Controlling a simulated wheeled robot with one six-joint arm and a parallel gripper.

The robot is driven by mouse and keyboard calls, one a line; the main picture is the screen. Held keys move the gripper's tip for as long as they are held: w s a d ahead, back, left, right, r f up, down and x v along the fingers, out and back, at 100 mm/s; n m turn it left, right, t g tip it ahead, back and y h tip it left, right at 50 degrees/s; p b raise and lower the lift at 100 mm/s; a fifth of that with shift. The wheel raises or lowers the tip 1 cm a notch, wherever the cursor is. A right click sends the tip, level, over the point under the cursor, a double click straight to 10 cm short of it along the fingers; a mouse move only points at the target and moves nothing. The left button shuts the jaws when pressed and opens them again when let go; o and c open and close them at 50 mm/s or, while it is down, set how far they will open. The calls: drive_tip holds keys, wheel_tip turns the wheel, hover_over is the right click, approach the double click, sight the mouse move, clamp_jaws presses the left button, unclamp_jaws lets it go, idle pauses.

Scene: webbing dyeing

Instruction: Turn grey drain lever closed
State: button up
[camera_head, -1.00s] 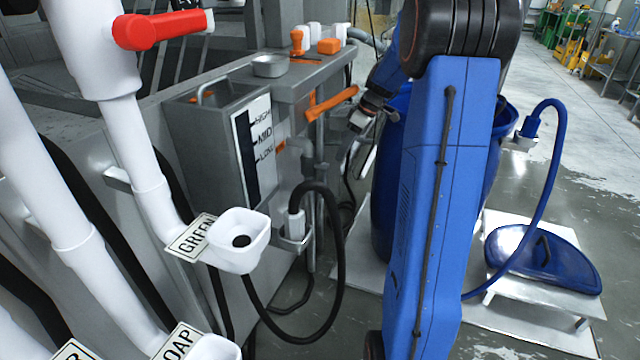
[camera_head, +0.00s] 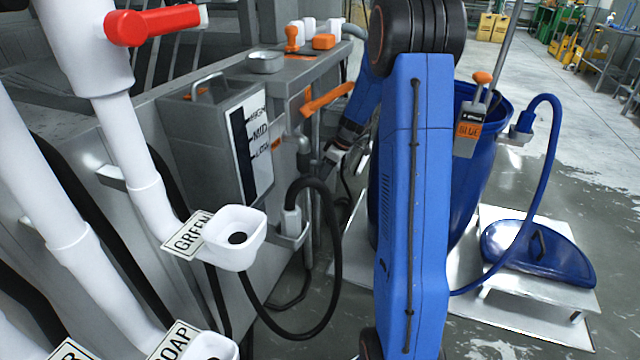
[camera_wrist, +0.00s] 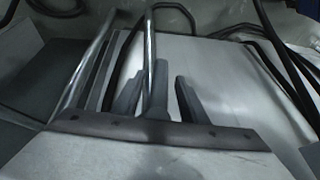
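My gripper (camera_head: 330,162) is low beside the grey machine's front, below the orange handle and right of the dye box. In the wrist view its two dark fingers (camera_wrist: 159,78) stand apart, with a shiny metal tube (camera_wrist: 151,50) showing between them. I cannot tell whether the tube is within the fingers' grasp or beyond them. A grey fitting (camera_head: 303,146) sits on the machine just left of my gripper. I cannot make out clearly which part is the grey drain lever; the wrist and arm may hide it.
The orange handle (camera_head: 328,98) is close above my gripper. A black hose (camera_head: 338,250) loops nearby. The blue barrel (camera_head: 470,180) stands right of my arm on a metal platform, with a blue lid (camera_head: 540,255) beside it. The white green-labelled funnel (camera_head: 236,250) projects at left.

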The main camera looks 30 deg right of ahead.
drive_tip(key=shift+x, duration=1.35)
clamp_jaws()
